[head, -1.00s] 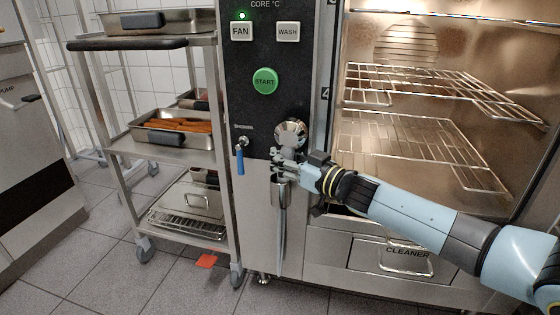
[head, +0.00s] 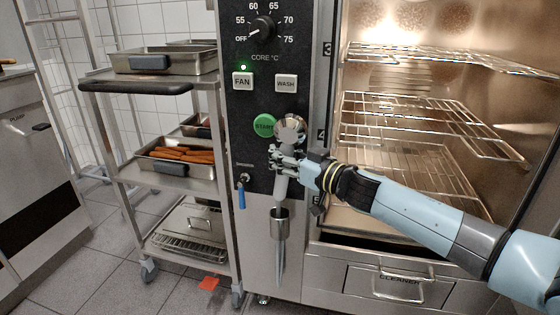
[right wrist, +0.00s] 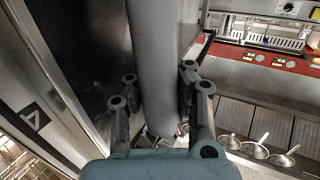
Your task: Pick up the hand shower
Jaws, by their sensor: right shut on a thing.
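The hand shower (head: 282,188) has a round chrome head and a pale grey handle. It is upright in front of the oven's dark control panel, just below the green START button. My right gripper (head: 280,157) is shut around the handle, just under the head. In the right wrist view, the grey handle (right wrist: 153,65) runs between the two fingers. My left gripper is in neither view.
The open oven with wire racks (head: 410,110) stands to the right. A steel trolley (head: 135,87) with trays, one holding carrots (head: 183,155), stands close on the left. A blue-handled probe (head: 241,197) hangs on the panel beside the holder.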

